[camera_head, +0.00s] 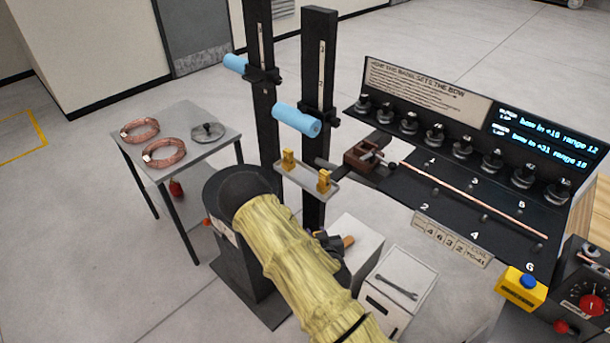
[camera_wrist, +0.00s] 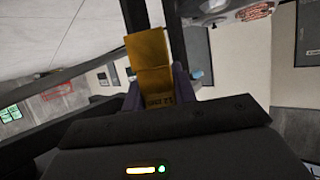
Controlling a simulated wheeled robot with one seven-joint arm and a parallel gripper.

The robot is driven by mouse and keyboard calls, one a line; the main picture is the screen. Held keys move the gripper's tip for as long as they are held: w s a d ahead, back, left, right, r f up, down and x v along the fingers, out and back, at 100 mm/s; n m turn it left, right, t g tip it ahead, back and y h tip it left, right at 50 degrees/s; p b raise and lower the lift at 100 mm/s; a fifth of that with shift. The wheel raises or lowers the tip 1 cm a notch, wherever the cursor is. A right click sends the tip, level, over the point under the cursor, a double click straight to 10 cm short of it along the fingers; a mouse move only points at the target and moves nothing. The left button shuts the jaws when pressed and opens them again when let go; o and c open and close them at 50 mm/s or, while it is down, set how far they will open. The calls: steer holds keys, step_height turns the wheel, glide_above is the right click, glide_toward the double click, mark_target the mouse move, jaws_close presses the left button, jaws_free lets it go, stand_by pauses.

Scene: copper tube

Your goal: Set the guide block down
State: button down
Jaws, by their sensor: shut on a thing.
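The guide block (camera_wrist: 150,70) is a yellow-brown, brass-coloured block with small dark lettering on its lower part. In the wrist view it stands between the two dark jaws of my gripper (camera_wrist: 155,98), which is shut on it. In the head view my gripper (camera_head: 338,241) is at the end of my yellow-sleeved arm, and the orange-brown end of the block (camera_head: 348,241) sticks out to its right. It is over or beside a white box (camera_head: 362,262); I cannot tell whether the block touches it. My arm hides part of this area.
Two brass pieces (camera_head: 289,161) stand on a small shelf (camera_head: 301,179) on the dark posts. Blue rollers (camera_head: 297,119) stick out above. A copper tube (camera_head: 475,199) lies on the numbered bench at right. A wrench (camera_head: 397,287) lies on a white cabinet. Copper coils (camera_head: 164,152) lie on the left table.

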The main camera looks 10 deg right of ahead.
step_height(320, 180, up, 4)
steer(key=p, duration=0.2)
steer(key=shift+f+p, duration=0.2)
steer(key=shift+p, duration=0.2)
steer(key=shift+d+f, duration=0.15)
steer(key=shift+f, duration=0.1)
steer(key=shift+r, duration=0.15)
